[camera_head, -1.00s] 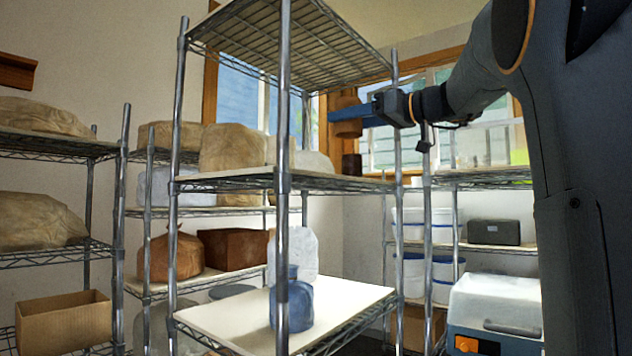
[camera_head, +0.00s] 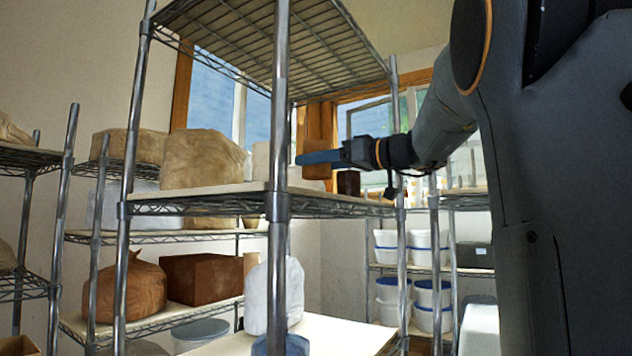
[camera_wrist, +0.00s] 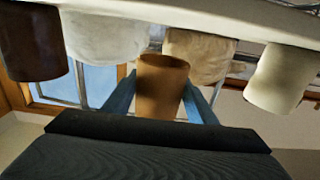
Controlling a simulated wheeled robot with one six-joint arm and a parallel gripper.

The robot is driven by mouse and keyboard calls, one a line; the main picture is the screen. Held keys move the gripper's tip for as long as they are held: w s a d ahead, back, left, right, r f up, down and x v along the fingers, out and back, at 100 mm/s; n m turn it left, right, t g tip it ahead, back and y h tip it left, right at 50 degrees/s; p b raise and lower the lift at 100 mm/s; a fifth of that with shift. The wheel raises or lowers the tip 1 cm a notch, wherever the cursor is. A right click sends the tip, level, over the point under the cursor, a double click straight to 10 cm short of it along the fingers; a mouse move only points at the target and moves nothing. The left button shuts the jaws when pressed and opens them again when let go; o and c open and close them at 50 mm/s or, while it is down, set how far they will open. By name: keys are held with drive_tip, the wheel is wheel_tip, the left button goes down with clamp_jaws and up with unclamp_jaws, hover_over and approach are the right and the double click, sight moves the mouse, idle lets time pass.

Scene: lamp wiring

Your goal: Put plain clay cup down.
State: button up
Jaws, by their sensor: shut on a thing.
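The plain clay cup (camera_wrist: 160,85), brown and smooth, sits between the two blue fingers of my gripper (camera_wrist: 161,100) in the wrist view, which looks upside down. My gripper is shut on it. In the head view the gripper (camera_head: 318,157) crosses the cup's middle, and brown parts of the cup (camera_head: 317,172) show above and below the finger. The cup looks upright, at the middle shelf board (camera_head: 235,189) of the near wire rack. I cannot tell whether its base touches the board.
A dark brown cup (camera_head: 348,182) stands just right of the held cup. A pale cylinder (camera_head: 262,160) and a large tan wrapped lump (camera_head: 203,158) stand to the left. A metal rack post (camera_head: 279,120) rises in front.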

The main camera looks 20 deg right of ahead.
drive_tip(key=shift+f+p, duration=0.55)
drive_tip(key=shift+f, duration=1.65)
drive_tip(key=shift+f+b, duration=0.15)
drive_tip(key=shift+b, duration=0.15)
drive_tip(key=o, duration=1.3)
drive_tip(key=shift+c, duration=0.2)
drive_tip(key=shift+r+p, duration=0.2)
drive_tip(key=shift+p, duration=0.1)
drive_tip(key=b+v, duration=0.3)
drive_tip(key=v, duration=0.9)
drive_tip(key=shift+b, duration=0.3)
